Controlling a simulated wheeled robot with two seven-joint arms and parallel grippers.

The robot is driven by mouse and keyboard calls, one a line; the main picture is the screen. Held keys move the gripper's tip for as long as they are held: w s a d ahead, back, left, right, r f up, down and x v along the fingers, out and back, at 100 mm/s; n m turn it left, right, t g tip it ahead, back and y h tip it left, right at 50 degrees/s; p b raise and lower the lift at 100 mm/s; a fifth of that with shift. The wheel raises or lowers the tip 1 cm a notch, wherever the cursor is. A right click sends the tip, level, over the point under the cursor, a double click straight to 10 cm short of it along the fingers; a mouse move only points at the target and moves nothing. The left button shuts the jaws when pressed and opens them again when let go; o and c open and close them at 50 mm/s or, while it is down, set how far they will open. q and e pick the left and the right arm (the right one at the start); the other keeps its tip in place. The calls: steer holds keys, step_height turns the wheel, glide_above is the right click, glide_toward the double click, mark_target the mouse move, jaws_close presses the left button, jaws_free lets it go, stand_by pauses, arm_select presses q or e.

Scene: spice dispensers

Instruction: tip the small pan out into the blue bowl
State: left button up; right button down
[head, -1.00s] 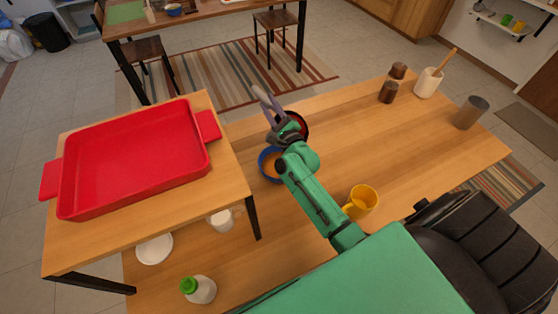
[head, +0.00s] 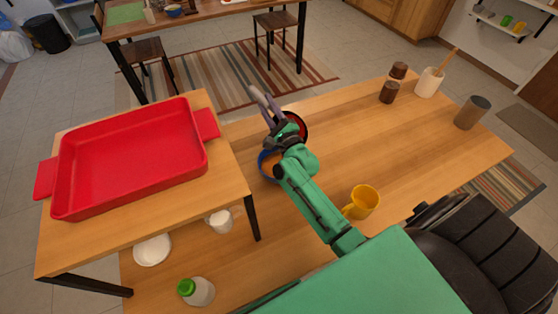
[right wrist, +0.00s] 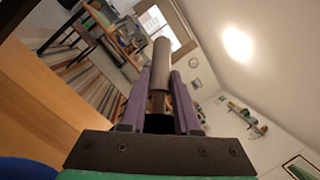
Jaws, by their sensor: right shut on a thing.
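The small pan (head: 301,122), dark outside and red inside, shows partly behind my right gripper in the head view. My right gripper (head: 264,98) has its purple fingers shut on the pan's handle, a dark grey bar (right wrist: 161,65) between the fingers in the right wrist view. The blue bowl (head: 264,174) stands on the table just below and left of the pan, with something orange-brown inside. My right arm hides part of both. A blue edge, likely the bowl (right wrist: 25,168), shows at the lower left of the right wrist view. My left gripper is out of view.
A red baking tray (head: 68,190) sits on a raised shelf at left. A yellow mug (head: 364,201) stands right of my forearm. Brown jars (head: 389,92), a utensil crock (head: 428,84) and a grey cylinder (head: 471,113) stand at far right. The table's right middle is clear.

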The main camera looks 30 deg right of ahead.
steer(key=shift+s+a+r+n, duration=0.15)
steer(key=shift+s+a+n, duration=0.05)
steer(key=shift+a+n, duration=0.1)
steer(key=shift+s+a+t+b, duration=0.1)
steer(key=shift+a+t+b, duration=0.2)
steer(key=shift+s+a+r+n+y+b, duration=0.15)
steer(key=shift+s+a+n+y+b, duration=0.35)
steer(key=shift+a+n, duration=0.4)
steer(key=shift+s+a+n+t+y+b, duration=0.25)
steer(key=shift+a+n+t+b, duration=0.15)
steer(key=shift+n+b, duration=0.15)
steer(key=shift+s+a+n+t+y+b, duration=0.3)
steer(key=shift+a+n+b, duration=0.15)
steer(key=shift+n, duration=0.2)
stand_by(0.5)
